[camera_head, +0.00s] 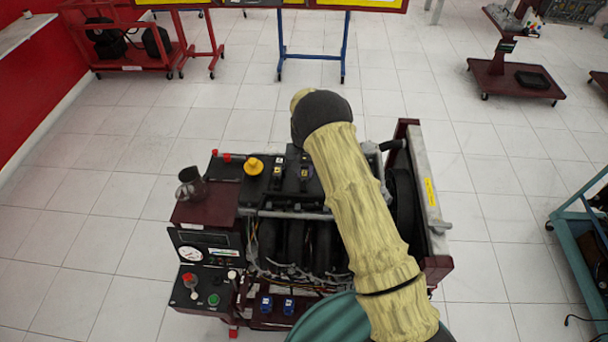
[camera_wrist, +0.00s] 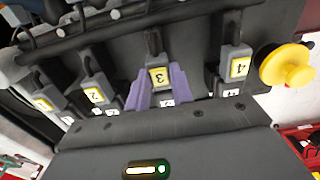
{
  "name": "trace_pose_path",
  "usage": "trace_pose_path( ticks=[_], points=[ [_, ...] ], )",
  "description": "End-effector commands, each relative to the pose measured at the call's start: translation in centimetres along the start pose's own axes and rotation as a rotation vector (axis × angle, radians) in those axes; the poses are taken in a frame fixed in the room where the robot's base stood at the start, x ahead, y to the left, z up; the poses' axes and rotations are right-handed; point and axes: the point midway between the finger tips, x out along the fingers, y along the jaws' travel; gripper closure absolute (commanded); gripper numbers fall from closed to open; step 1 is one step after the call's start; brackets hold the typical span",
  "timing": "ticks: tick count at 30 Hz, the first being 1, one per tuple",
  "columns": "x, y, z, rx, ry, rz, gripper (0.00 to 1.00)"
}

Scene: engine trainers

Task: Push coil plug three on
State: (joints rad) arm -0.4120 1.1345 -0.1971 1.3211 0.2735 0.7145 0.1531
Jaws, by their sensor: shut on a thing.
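Coil plug three (camera_wrist: 158,74), a grey connector with a yellow-framed "3" label and a dark cable, shows in the middle of the wrist view. My gripper (camera_wrist: 160,92) has purple fingers, shut on its left and right sides. A coil label "3" (camera_wrist: 167,103) shows between the fingers, just below the plug. I cannot tell whether the plug is fully seated on the coil. In the head view my arm's dark wrist (camera_head: 318,115) is over the engine's top, and my gripper and plug three are hidden there.
Plug four (camera_wrist: 237,66) and a yellow cap (camera_wrist: 287,66) are to the right; plug two (camera_wrist: 94,94) and plug one (camera_wrist: 45,104) are to the left. A dark pipe runs behind the plugs. The engine trainer (camera_head: 192,212) stands on clear tiled floor.

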Motion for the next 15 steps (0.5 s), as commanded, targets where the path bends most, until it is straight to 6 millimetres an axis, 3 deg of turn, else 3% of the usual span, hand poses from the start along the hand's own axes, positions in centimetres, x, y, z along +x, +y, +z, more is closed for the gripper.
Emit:
trace_pose_path(
  ticks=[12, 13, 15],
  points=[
    [-0.17, -0.03, -0.78, 0.0, 0.01, -0.002, 1.0],
    [-0.18, -0.03, -0.79, 0.0, 0.01, -0.002, 0.71],
    [-0.18, -0.14, -0.73, -0.001, 0.01, -0.002, 0.58]
  ],
)
